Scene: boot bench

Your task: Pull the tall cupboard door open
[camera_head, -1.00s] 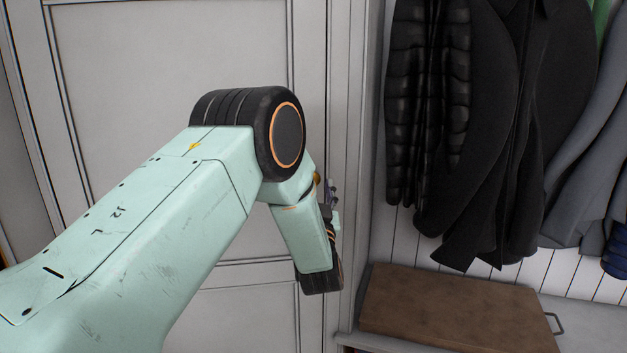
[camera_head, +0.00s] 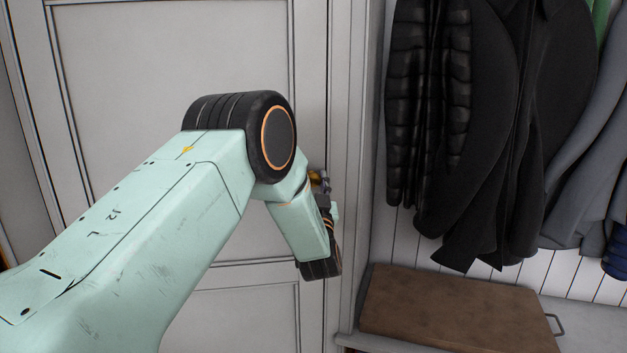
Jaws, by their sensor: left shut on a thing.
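The tall cupboard door (camera_head: 180,60) is pale grey with recessed panels and fills the left and middle of the head view. It looks closed, its right edge lying along the frame. A small brass-coloured knob (camera_head: 314,176) shows near that edge, partly hidden by my wrist. My left gripper (camera_head: 323,183) is at the knob and shut on it; the fingers are small and partly covered by my wrist. My pale green left arm crosses in front of the door and hides part of its lower half. My right gripper is out of view.
Right of the door frame, dark coats (camera_head: 500,110) hang against white boarding. Below them is a bench with a brown cushion or board (camera_head: 450,310) on top and a metal handle at its right end. The frame post stands close beside my gripper.

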